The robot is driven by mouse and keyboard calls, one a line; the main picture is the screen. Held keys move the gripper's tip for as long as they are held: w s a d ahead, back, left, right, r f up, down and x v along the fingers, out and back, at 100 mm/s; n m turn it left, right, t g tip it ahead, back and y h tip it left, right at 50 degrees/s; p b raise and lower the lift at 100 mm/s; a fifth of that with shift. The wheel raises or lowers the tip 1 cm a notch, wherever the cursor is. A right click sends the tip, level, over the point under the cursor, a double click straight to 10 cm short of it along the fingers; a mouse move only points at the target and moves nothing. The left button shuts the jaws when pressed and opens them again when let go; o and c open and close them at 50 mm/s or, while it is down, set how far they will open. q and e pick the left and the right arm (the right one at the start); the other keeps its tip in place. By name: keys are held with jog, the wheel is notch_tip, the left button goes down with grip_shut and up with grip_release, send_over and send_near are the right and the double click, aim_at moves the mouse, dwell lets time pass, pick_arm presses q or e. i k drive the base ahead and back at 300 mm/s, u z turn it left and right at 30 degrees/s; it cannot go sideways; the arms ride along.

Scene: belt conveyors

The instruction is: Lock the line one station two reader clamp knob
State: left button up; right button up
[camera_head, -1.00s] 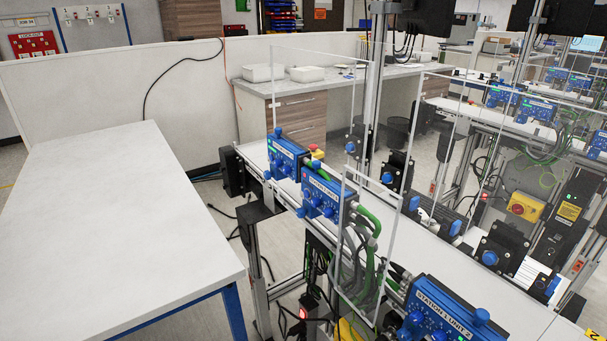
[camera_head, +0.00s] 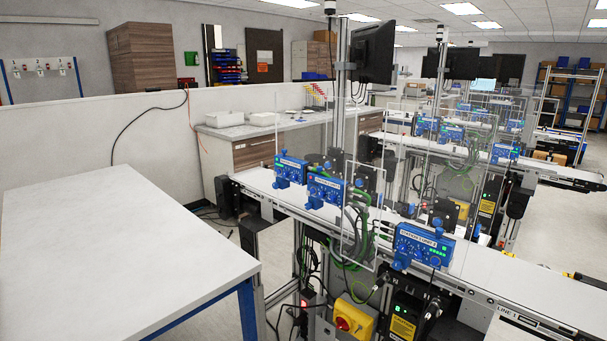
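The near conveyor (camera_head: 470,283) carries a LINE 1 mark near its right end. Blue units stand along its near side: one at the far left (camera_head: 290,170), one beside it (camera_head: 325,189), and a larger one (camera_head: 422,246) to the right with a label that seems to read station and unit, too small to read surely. Blue knobs sit on these units. Black brackets with small blue knobs stand behind them, one near the middle (camera_head: 365,180) and one farther right (camera_head: 442,214). I cannot tell which knob is the station two reader clamp knob, or its lock state. Neither gripper is in view.
A white table (camera_head: 110,255) fills the left foreground. Clear guard panels (camera_head: 357,225), a dark monitor (camera_head: 371,52) on a post and green cables stand at the near line. A yellow box with a red switch (camera_head: 352,319) hangs below. Another conveyor (camera_head: 545,170) lies behind.

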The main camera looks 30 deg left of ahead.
aim_at(328, 191)
jog(key=u, duration=0.65)
jog(key=i, duration=0.6)
jog(key=u, duration=0.65)
jog(key=i, duration=0.8)
jog(key=z, duration=0.25)
